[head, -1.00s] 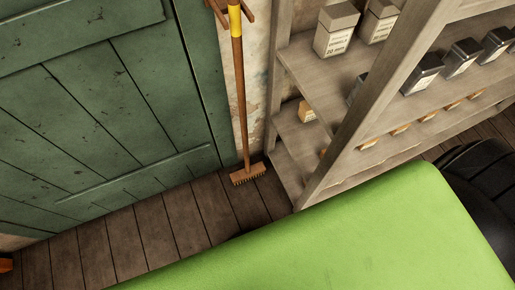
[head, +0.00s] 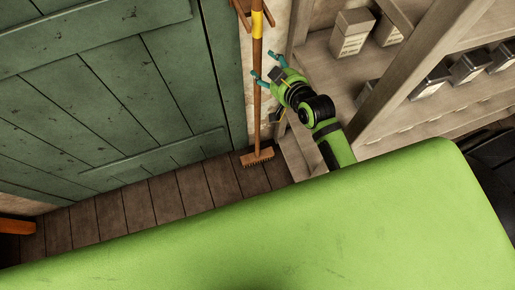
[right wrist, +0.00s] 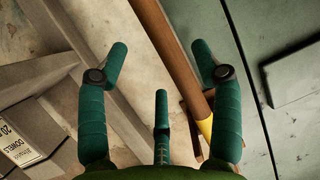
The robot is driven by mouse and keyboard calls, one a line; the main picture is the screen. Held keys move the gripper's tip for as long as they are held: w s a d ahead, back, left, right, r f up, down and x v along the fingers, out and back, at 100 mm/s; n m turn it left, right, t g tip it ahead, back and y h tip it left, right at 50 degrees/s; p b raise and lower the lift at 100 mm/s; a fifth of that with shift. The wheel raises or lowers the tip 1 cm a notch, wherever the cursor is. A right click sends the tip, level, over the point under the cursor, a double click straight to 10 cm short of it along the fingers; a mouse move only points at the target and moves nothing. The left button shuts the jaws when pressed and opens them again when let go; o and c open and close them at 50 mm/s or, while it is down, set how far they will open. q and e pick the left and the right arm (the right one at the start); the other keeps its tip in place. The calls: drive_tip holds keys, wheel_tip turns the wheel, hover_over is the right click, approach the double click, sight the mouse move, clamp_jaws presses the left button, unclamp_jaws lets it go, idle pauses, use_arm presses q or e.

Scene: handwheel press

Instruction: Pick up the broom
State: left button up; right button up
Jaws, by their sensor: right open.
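The broom (head: 257,110) stands upright against the wall beside the green door, its brush (head: 257,157) on the floor and a yellow band near the top of its wooden handle. My right gripper (head: 264,66) is open, with its teal fingers close to the handle below the yellow band. In the right wrist view, the handle (right wrist: 172,48) passes between the spread fingers of the gripper (right wrist: 160,52), nearer the right-hand finger. I cannot tell whether any finger touches it. My left gripper is not in view.
A wooden shelf unit (head: 384,78) with boxes (head: 352,33) and dark tins (head: 431,80) stands right of the broom, close to my right arm. The green door (head: 110,90) is on the left. Bare plank floor (head: 120,212) lies before the door.

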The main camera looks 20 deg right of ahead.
sight(259, 61)
drive_tip(key=shift+f+p+x, duration=0.1)
drive_tip(key=shift+p+x, duration=0.15)
drive_tip(key=shift+x, duration=1.25)
drive_tip(key=shift+f+p+x, duration=0.15)
drive_tip(key=shift+p+x, duration=0.05)
drive_tip(key=shift+x, duration=1.3)
drive_tip(key=shift+s, duration=0.15)
drive_tip(key=c, duration=1.2)
drive_tip(key=shift+r, duration=0.25)
drive_tip(key=shift+c, duration=0.2)
